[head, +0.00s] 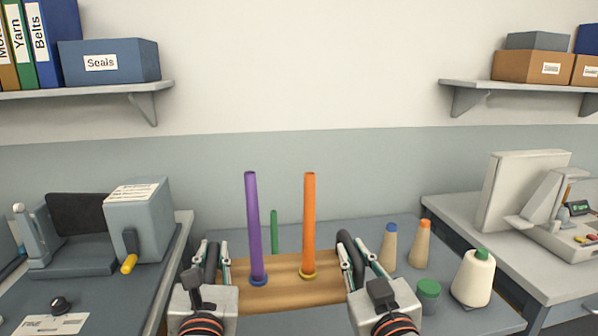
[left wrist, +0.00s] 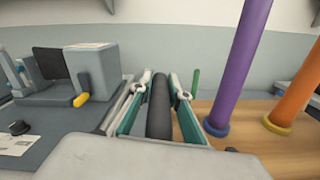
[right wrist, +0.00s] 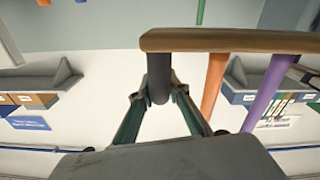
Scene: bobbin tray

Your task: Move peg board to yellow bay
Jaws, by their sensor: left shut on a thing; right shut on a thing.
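Blue and yellow rings circle the purple and orange peg bases. My left gripper (head: 211,264) is shut on the dark handle at the board's left end; that handle also shows in the left wrist view (left wrist: 160,108). My right gripper (head: 352,264) is shut on the right-end handle, which shows in the right wrist view (right wrist: 159,78). I see no yellow bay in any view.
Blue-topped (head: 388,246), orange-topped (head: 421,246) and green-topped (head: 474,279) cones and a green-lidded jar (head: 428,296) stand close right of the board on the grey table (head: 360,229). Machines stand on side benches left (head: 140,220) and right (head: 530,195).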

